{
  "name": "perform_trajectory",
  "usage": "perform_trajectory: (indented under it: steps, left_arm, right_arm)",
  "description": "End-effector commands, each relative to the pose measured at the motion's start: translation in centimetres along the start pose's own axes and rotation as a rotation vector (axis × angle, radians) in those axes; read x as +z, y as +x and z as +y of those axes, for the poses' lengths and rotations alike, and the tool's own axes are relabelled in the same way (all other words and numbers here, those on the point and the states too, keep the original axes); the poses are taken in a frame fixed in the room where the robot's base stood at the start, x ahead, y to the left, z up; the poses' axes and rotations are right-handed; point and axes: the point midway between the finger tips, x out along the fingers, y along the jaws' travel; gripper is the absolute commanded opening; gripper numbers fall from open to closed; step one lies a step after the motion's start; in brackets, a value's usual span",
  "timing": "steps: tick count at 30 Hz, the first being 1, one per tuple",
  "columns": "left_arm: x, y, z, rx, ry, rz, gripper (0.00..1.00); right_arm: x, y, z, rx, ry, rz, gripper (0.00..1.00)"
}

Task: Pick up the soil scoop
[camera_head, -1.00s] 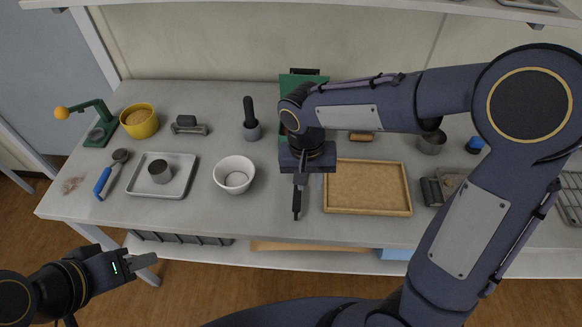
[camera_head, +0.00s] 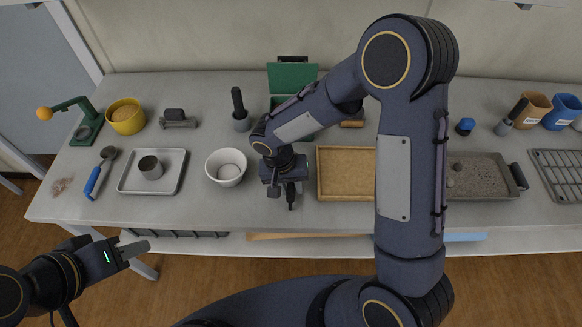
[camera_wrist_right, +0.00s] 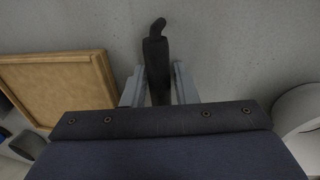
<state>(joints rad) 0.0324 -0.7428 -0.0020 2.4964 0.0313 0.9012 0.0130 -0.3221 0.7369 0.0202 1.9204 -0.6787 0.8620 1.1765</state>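A dark-handled tool (camera_head: 291,202) lies on the table between the white bowl and the wooden tray. In the right wrist view its dark handle with a bent end (camera_wrist_right: 156,62) lies between my right fingers; its other end is hidden. My right gripper (camera_head: 284,190) is low over it, fingers on either side with narrow gaps. A blue-handled tool with a round grey head (camera_head: 99,172) lies at the table's left. I cannot tell which tool is the soil scoop. My left gripper (camera_head: 136,249) is empty before the table; its finger opening cannot be made out.
The white bowl (camera_head: 226,154) is left of my right gripper, and the wooden tray (camera_head: 347,149) is to its right.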

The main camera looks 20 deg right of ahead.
Motion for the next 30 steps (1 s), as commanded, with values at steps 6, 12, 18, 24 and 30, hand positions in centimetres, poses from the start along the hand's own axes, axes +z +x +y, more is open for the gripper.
perform_trajectory:
  steps: [6,12,18,24,30]
  left_arm:
    - [0.0,0.0,0.0,0.000,0.000,0.000,0.36]
    - [0.0,0.0,0.0,0.000,0.000,0.000,0.36]
    - [0.0,0.0,0.0,0.000,0.000,0.000,0.36]
    - [0.1,0.1,0.0,0.000,0.000,0.000,0.36]
    - [0.3,0.6,-0.3,0.000,0.000,0.000,0.36]
  right_arm:
    - [0.0,0.0,0.0,0.000,0.000,0.000,0.17]
    - [0.0,0.0,0.0,0.000,0.000,0.000,0.00]
    - [0.0,-0.1,0.0,0.000,0.000,0.000,0.00]
    - [-0.1,-1.1,0.2,-0.001,0.001,0.003,0.00]
    - [1.1,-4.3,0.9,-0.004,-0.002,0.007,0.00]
